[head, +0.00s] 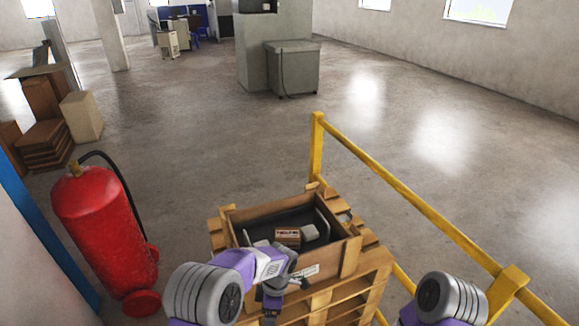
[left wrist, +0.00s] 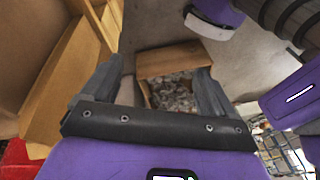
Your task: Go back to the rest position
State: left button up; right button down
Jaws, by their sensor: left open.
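My left gripper (head: 287,288) hangs at the near side of the wooden crate (head: 351,258), in front of its near wall. In the left wrist view its two dark fingers (left wrist: 155,78) are spread apart, with nothing held between them. Beyond them shows an open brown box (left wrist: 180,58) with greyish pieces inside; I cannot tell exactly what they are. My right arm shows at the bottom right of the head view, but its gripper is out of the picture.
The crate stands on stacked pallets (head: 370,275) and holds a small labelled box (head: 287,236) and a pale object (head: 309,233). A yellow railing (head: 400,190) runs along the right. A red fire extinguisher (head: 100,225) stands at left. Open floor (head: 220,140) lies beyond.

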pick_arm(q)
jog(key=s+a+f+m+t+h, duration=0.1)
jog(key=s+f+m+h, duration=0.2)
jog(key=s+f+m, duration=0.4)
jog(key=s+a+f+m+t+h, duration=0.1)
jog(key=s+f+m, duration=0.6)
jog(key=s, duration=0.7)
jog(key=shift+a+f+m+t+h, duration=0.3)
jog(key=shift+a+m+h, duration=0.5)
jog(key=shift+h, duration=0.4)
jog(key=shift+d, duration=0.1)
